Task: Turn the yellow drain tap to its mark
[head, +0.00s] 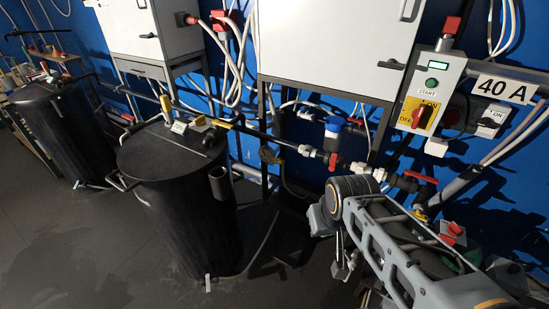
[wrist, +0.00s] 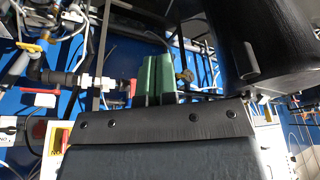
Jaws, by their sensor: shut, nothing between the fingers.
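A small yellow part (head: 420,213), which looks like the yellow drain tap, shows below the pipe and the red lever, partly behind my arm. What seems to be the same yellow part (wrist: 43,37) is small at the upper left of the wrist view. Its mark cannot be made out. My gripper (wrist: 157,62) shows as two green fingers side by side, shut and empty, well to the right of the yellow part in the wrist view. In the head view my arm hides the gripper.
A red lever valve (head: 415,178) sits on the pipe. A switch box (head: 430,95) is on the blue wall. Hoses hang around. Grey floor is clear at lower left.

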